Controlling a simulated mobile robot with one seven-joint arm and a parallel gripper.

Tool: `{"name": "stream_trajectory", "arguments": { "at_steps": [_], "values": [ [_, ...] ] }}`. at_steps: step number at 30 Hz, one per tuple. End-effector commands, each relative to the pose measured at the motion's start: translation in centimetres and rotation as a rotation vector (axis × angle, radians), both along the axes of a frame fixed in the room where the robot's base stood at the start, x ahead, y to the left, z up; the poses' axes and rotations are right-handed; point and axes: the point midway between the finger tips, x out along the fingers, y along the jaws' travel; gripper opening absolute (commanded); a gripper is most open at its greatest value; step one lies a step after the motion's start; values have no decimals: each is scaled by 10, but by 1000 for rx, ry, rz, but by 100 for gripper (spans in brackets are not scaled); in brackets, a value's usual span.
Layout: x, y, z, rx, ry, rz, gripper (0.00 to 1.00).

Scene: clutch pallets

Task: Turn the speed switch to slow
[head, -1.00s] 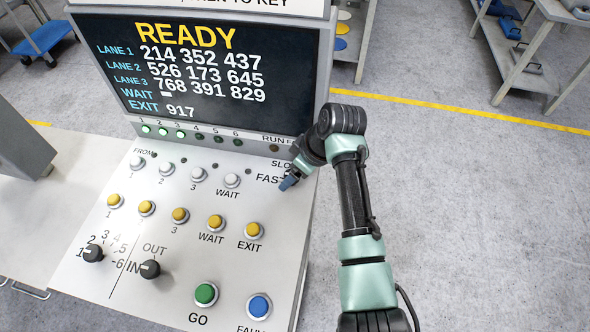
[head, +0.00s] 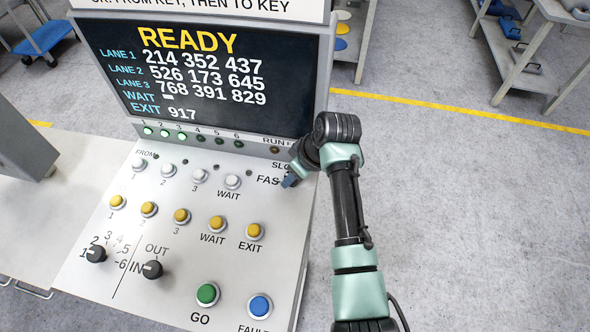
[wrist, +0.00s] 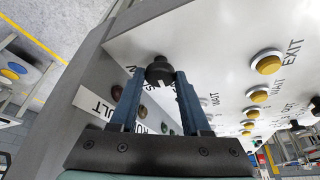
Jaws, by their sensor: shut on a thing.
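The speed switch (wrist: 159,67) is a small black knob on the sloping light-grey console panel. In the wrist view it sits between the tips of my blue gripper fingers (wrist: 158,82), which are shut on it. In the head view my gripper (head: 289,181) is at the panel's upper right edge, beside the partly covered SLOW and FAST labels. There my fingers and wrist hide the knob. I cannot tell which way its pointer faces.
Yellow buttons, including EXIT (head: 254,231), lie left of my gripper. A green GO button (head: 207,294), a blue button (head: 259,306) and two black selector knobs are lower down. The screen (head: 205,80) reading READY rises behind. Open floor lies to the right.

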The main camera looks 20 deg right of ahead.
Motion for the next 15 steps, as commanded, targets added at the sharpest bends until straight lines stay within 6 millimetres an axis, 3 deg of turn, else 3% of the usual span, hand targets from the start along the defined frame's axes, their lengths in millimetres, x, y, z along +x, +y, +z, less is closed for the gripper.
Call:
{"name": "stream_trajectory", "arguments": {
  "at_steps": [15],
  "values": [
    [0,5,4,0,-2,-464,0]
  ]
}}
